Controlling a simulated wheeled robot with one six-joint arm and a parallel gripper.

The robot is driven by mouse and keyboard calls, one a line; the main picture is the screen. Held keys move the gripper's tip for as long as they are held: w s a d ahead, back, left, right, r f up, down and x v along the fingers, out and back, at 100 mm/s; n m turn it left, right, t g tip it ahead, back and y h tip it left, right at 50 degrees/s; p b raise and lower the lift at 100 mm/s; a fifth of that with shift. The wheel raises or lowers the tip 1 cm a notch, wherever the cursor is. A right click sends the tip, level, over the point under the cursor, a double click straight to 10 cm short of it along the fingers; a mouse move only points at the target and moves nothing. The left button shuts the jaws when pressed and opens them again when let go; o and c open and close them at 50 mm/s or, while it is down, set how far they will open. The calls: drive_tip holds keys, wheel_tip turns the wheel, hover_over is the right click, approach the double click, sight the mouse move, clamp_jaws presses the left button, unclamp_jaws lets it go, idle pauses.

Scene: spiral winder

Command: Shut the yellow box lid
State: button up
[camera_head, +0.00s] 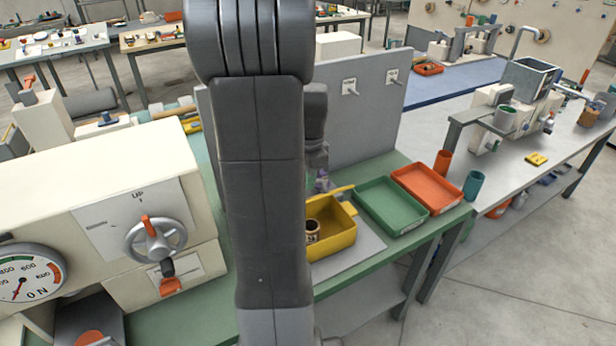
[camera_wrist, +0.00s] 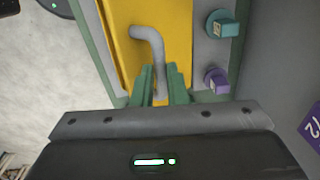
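The yellow box (camera_head: 336,238) stands on a grey plate on the green bench in the head view, with a dark round part inside. Its top looks open, and a yellow flap, likely the lid (camera_head: 341,190), shows at its back edge. In the wrist view a yellow panel (camera_wrist: 118,40) carries a bent grey handle (camera_wrist: 150,38). My gripper (camera_wrist: 160,88) has its green fingers on either side of the handle's lower end. I cannot tell whether they press on it. My arm hides the gripper and the box's left part in the head view.
A green tray (camera_head: 390,205) and an orange tray (camera_head: 427,187) lie right of the box. A grey upright panel (camera_head: 360,120) stands behind. A machine with a handwheel (camera_head: 155,238) is at left. The wrist view shows a teal knob (camera_wrist: 222,25) and a purple knob (camera_wrist: 216,80).

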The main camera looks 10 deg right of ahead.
idle(0.7)
drive_tip(key=o, duration=0.5)
drive_tip(key=shift+w+a+r+p, duration=0.5)
drive_tip(key=shift+w+r, duration=0.7)
drive_tip(key=shift+r, duration=1.1)
drive_tip(key=shift+w+a+r+p, duration=0.25)
drive_tip(key=shift+w+r+p, duration=0.35)
drive_tip(key=shift+w+r, duration=1.2)
drive_tip(key=shift+w+a+r+p, duration=0.4)
drive_tip(key=shift+w+r+p, duration=0.2)
drive_tip(key=shift+r, duration=2.25)
drive_tip(key=r, duration=0.4)
drive_tip(key=r+b, duration=0.1)
drive_tip(key=r, duration=0.8)
drive_tip(key=shift+s+d+r, duration=0.1)
drive_tip(key=shift+s+r, duration=0.2)
drive_tip(key=shift+r, duration=0.1)
